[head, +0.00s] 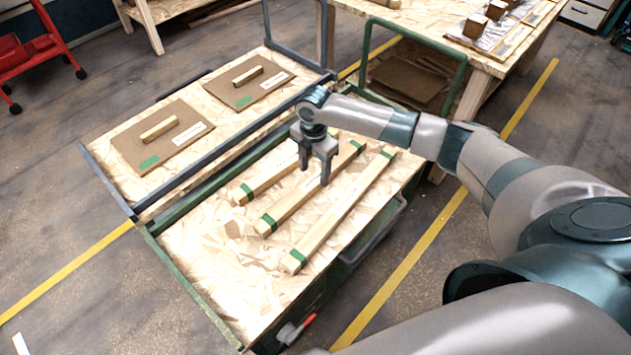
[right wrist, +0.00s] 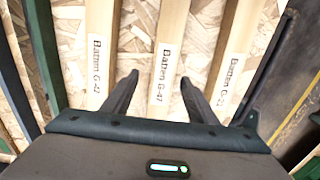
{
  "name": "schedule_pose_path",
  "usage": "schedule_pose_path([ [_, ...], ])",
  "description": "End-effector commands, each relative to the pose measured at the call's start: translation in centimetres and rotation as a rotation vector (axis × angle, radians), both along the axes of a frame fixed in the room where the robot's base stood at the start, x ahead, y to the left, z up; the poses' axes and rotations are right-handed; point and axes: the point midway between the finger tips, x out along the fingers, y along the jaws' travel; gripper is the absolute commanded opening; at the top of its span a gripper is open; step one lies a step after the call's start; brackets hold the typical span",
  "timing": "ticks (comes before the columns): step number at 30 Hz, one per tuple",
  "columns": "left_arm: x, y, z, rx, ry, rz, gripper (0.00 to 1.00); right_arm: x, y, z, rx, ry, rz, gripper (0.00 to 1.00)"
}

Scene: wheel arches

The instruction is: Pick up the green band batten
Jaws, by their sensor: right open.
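Three pale wooden battens with green bands lie side by side on the chipboard top of a cart in the head view: the left batten (head: 265,181), the middle batten (head: 288,208) and the longer right batten (head: 338,210). My right gripper (head: 314,175) points down over the middle batten, open and empty. In the right wrist view, the open fingers (right wrist: 160,80) stand either side of the middle batten (right wrist: 168,50), whose label seems to read "Batten G-47". Labelled battens flank it on the left (right wrist: 98,50) and right (right wrist: 236,55). Whether the fingers reach beside the wood is unclear. My left gripper is not in view.
A second chipboard cart (head: 205,100) adjoins on the left, with two brown boards bearing wooden blocks. A workbench (head: 420,15) stands behind. The cart top's near left part is bare.

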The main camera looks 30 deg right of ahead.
Motion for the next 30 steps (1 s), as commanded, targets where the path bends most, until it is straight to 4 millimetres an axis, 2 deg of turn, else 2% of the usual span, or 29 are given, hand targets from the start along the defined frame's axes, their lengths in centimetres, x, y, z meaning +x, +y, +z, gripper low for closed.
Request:
schedule_pose_path([
  [3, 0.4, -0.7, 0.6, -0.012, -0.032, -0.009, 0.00, -0.5, -0.1, -1.4, 0.000, 0.004, -0.001, 0.53],
  [9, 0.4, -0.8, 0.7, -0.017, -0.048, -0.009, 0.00, -0.5, -0.2, -3.6, -0.001, 0.003, -0.001, 0.53],
  [25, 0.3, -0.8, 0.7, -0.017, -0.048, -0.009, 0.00, -0.5, -0.2, -3.8, -0.001, 0.002, 0.000, 0.53],
  [30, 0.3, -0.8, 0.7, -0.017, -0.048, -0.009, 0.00, -0.5, -0.2, -3.8, -0.001, 0.002, 0.000, 0.12],
])
